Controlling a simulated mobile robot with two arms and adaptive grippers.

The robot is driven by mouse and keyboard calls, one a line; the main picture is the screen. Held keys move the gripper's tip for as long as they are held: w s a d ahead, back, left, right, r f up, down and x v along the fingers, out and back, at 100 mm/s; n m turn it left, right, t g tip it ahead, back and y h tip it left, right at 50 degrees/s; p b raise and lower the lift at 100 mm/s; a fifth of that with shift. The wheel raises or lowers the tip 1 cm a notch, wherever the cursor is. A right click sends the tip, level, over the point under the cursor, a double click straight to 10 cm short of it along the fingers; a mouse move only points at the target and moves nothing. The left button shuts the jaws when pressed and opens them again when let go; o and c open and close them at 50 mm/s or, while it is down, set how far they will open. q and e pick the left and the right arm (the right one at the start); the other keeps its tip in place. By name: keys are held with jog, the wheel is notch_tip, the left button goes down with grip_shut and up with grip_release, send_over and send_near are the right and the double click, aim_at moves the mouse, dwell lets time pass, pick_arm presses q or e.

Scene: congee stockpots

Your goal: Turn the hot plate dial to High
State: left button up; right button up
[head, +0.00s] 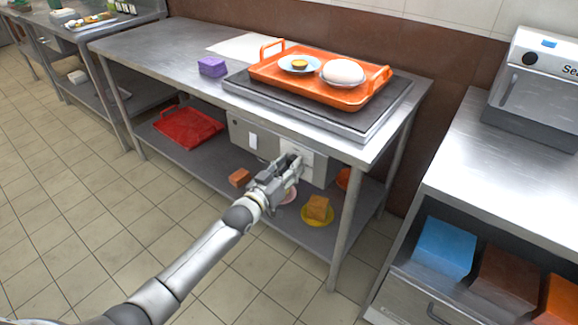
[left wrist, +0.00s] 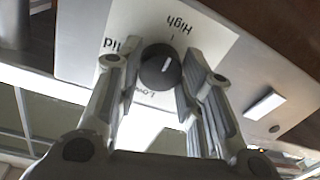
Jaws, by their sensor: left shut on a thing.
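The hot plate (head: 372,128) lies on the steel table, with its grey control panel (head: 240,130) below the table's front edge. In the left wrist view the black round dial (left wrist: 158,72) sits on a white label plate (left wrist: 85,30) marked High, Mid and Low, seen upside down. A white pointer mark on the dial lies roughly in line with High, slightly tilted. My left gripper (head: 292,163) is at the panel and hides the dial in the head view. Its fingers (left wrist: 155,82) are shut on the dial from both sides. My right gripper is not in view.
An orange tray (head: 300,84) with a small plate and a white domed item stands on the hot plate. A purple block (head: 212,66) sits to its left. A white rocker switch (head: 253,141) is left of the gripper.

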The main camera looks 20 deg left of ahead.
pick_arm(q)
jog(key=shift+f+m, duration=0.2)
jog(key=shift+m, duration=0.1)
jog(key=o, duration=1)
jog(key=shift+o, duration=0.2)
jog(key=shift+r, duration=0.1)
jog(key=v, duration=1.2)
